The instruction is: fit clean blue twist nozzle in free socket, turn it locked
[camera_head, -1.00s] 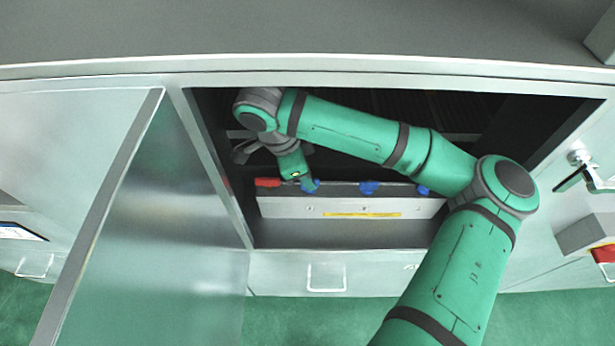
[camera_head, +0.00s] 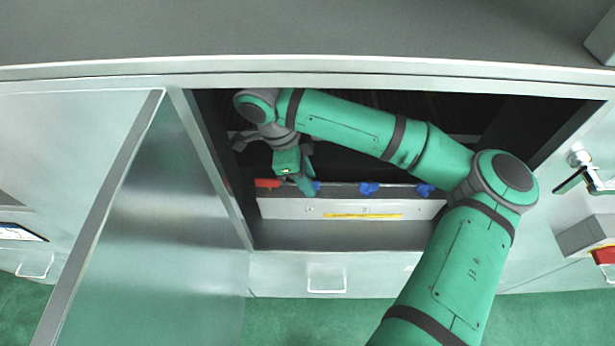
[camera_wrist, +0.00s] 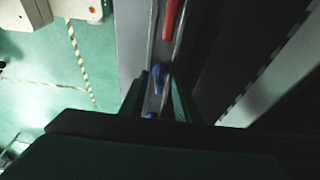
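Three blue twist nozzles sit in a row on a rail inside the open cabinet: a left one (camera_head: 316,186) partly hidden by my finger, a middle one (camera_head: 369,189) and a right one (camera_head: 425,190). In the wrist view a blue nozzle (camera_wrist: 157,76) shows between my fingers, with more blue (camera_wrist: 152,115) nearer the gripper body. My gripper (camera_head: 306,172) is at the left nozzle, fingers spread apart. In the wrist view the gripper (camera_wrist: 158,100) has one finger on each side of the rail. Contact and whether the left nozzle is fully turned cannot be told.
A red piece (camera_head: 267,183) lies at the rail's left end, close to my gripper. The light panel (camera_head: 290,208) with a yellow strip is below the nozzles. The open cabinet door (camera_head: 150,220) stands at left; the cabinet's upper edge (camera_head: 400,91) runs above my arm.

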